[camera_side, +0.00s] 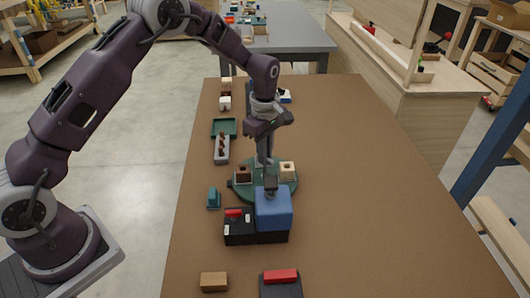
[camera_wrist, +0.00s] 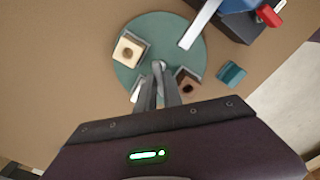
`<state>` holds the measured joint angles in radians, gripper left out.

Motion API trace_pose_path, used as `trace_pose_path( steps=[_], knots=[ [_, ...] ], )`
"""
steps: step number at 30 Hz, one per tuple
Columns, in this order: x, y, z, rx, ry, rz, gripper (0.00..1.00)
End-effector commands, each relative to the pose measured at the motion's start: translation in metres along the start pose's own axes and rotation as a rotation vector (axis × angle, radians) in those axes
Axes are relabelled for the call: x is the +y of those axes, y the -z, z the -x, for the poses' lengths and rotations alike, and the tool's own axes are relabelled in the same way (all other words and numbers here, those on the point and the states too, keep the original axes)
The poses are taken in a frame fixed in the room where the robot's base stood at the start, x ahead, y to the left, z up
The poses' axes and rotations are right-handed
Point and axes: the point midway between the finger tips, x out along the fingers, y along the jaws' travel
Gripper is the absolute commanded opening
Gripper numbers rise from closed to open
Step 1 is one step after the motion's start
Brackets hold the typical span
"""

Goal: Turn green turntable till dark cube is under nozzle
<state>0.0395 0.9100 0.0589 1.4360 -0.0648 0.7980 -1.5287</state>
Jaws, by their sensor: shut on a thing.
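The green turntable (camera_side: 270,193) sits on the brown table; it also shows in the wrist view (camera_wrist: 178,30). The dark brown cube (camera_side: 242,175) is at its left in the side view, and right of my fingers in the wrist view (camera_wrist: 189,78). A cream cube (camera_side: 288,169) stands on the turntable's right. The grey nozzle arm (camera_wrist: 200,22) reaches from the blue machine (camera_side: 273,212) over the turntable; its tip is apart from the dark cube. My gripper (camera_wrist: 160,66) points down at the turntable's middle, shut on its centre knob, which the fingers mostly hide.
A black box (camera_side: 239,228) with a red part stands beside the blue machine. A small teal block (camera_side: 213,198) lies left of the turntable. A grey tray (camera_side: 221,150) and a green tray (camera_side: 224,127) lie behind. The table's right side is clear.

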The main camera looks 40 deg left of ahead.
Motion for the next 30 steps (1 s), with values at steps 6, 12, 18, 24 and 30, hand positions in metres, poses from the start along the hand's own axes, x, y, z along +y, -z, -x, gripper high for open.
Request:
trace_pose_path(
  steps=[6, 12, 18, 24, 30],
  knots=[
    [0.0006, -0.0001, 0.0012, 0.0, -0.002, 0.007, 0.0],
    [0.0007, 0.0, 0.0014, 0.0, -0.003, 0.05, 0.0],
    [0.0009, 0.0, 0.0016, 0.0, -0.004, 0.131, 0.0],
    [0.0008, -0.0005, 0.0016, -0.001, -0.003, 0.231, 0.0],
    [0.001, -0.0002, 0.0017, 0.0, -0.004, 0.331, 0.0]
  ],
)
